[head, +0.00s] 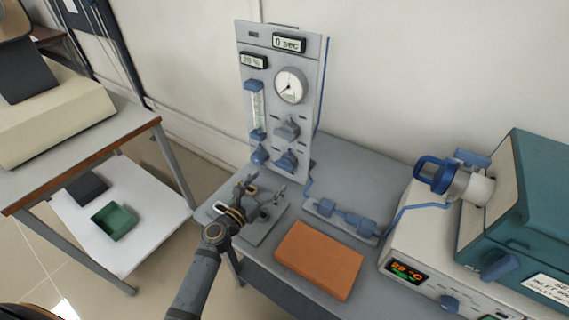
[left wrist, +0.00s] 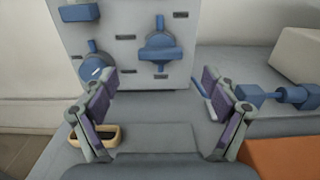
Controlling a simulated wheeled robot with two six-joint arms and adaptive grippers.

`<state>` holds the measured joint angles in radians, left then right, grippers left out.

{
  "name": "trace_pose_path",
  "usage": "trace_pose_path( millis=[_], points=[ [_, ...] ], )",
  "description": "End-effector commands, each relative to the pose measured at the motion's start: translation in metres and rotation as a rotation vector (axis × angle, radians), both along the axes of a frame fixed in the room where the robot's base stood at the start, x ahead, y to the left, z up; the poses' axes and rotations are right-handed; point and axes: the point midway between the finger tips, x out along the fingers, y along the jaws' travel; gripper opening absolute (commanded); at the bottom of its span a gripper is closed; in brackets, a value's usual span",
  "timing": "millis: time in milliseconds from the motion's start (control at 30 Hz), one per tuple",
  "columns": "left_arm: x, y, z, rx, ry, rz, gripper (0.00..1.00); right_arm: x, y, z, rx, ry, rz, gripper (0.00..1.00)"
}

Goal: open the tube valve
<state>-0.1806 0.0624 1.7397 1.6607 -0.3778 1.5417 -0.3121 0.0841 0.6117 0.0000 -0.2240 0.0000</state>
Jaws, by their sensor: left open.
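A grey upright panel (head: 247,35) carries a round gauge, a flow tube and several blue-grey knobs. Its knobs include an upper one (head: 287,130), a lower left one (head: 259,156) and a lower right one (head: 286,161). Two of them face me in the left wrist view, a centre knob (left wrist: 160,48) and a left knob (left wrist: 96,66). I cannot tell which is the tube valve. Blue inline fittings (head: 342,216) lie on the table with blue tubing. My left gripper (head: 246,188) is open and empty, in front of the panel and apart from the knobs. My right gripper is out of view.
An orange block (head: 319,259) lies on the table right of my left arm. A teal furnace (head: 540,190) with a blue-handled tube end (head: 432,172) stands at the right. A side table (head: 90,140) with a green tray (head: 114,221) below is at the left.

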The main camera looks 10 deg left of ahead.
Motion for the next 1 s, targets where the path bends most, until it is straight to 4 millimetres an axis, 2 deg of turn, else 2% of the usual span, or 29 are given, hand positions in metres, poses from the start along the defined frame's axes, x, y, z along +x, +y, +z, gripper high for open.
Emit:
trace_pose_path(
  millis=[133,300,433,733,767,1000],
  points=[
    [0.032,-0.014,0.004,-0.003,-0.003,0.000,0.87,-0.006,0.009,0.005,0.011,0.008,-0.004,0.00],
    [0.061,-0.025,0.002,-0.001,-0.003,0.000,0.87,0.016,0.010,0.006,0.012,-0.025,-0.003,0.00],
    [0.072,-0.030,0.001,0.000,-0.001,-0.001,0.87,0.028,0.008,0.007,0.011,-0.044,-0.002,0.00],
    [0.076,-0.032,0.001,0.002,-0.001,-0.001,0.87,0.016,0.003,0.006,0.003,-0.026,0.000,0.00],
    [0.076,-0.032,0.001,0.002,-0.001,-0.001,0.85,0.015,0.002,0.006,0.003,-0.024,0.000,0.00],
    [0.076,-0.031,0.001,0.002,-0.001,-0.001,0.53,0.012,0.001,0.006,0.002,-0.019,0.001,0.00]
  ],
)
